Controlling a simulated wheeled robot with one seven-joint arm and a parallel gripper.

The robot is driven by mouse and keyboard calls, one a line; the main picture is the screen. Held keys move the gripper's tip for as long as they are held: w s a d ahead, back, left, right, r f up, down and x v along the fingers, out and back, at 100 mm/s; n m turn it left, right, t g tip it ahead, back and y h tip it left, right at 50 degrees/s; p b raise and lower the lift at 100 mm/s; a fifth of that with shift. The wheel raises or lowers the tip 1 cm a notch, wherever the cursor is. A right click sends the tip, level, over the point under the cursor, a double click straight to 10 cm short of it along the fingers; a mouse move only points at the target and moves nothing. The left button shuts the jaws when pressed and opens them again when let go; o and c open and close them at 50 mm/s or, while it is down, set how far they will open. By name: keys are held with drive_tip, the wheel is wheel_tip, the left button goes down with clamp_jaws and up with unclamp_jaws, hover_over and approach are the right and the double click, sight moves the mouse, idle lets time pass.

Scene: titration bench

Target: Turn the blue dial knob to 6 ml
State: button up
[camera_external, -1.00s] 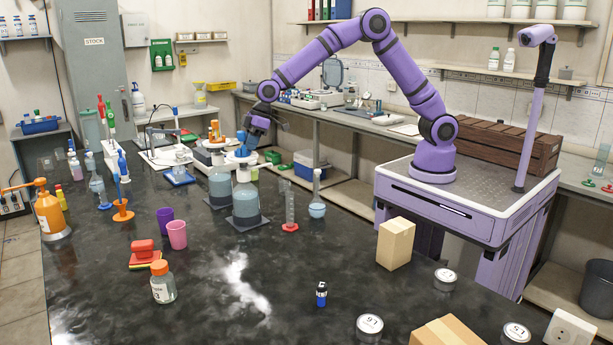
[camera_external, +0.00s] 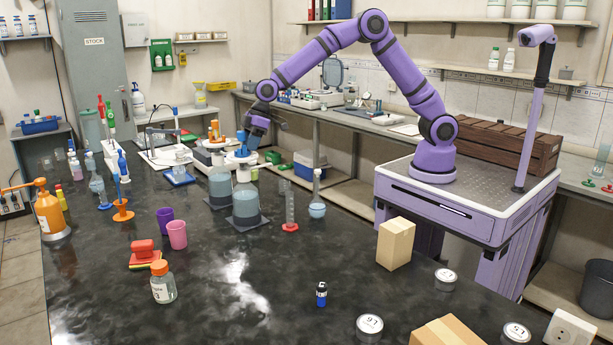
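The blue dial knob (camera_external: 241,152) shows as a small blue part on top of the front bottle-top dispenser, whose bottle (camera_external: 246,204) holds bluish liquid. My gripper (camera_external: 247,143) is at the dispenser's top, pointing down and left, at or right beside the blue knob. Its fingers are small and partly merged with the blue parts, so I cannot tell whether they touch or grip the knob. The dial's scale and its reading are too small to see. A second dispenser bottle (camera_external: 220,187) with an orange top stands just behind and to the left.
A graduated cylinder (camera_external: 290,212) on a red base and a volumetric flask (camera_external: 317,208) stand just right of the bottles. Purple (camera_external: 165,220) and pink (camera_external: 177,235) cups stand front left. A cardboard box (camera_external: 395,243) is front right.

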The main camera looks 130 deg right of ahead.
drive_tip(key=v, duration=1)
drive_tip(key=shift+r, duration=0.4)
drive_tip(key=shift+s, duration=0.1)
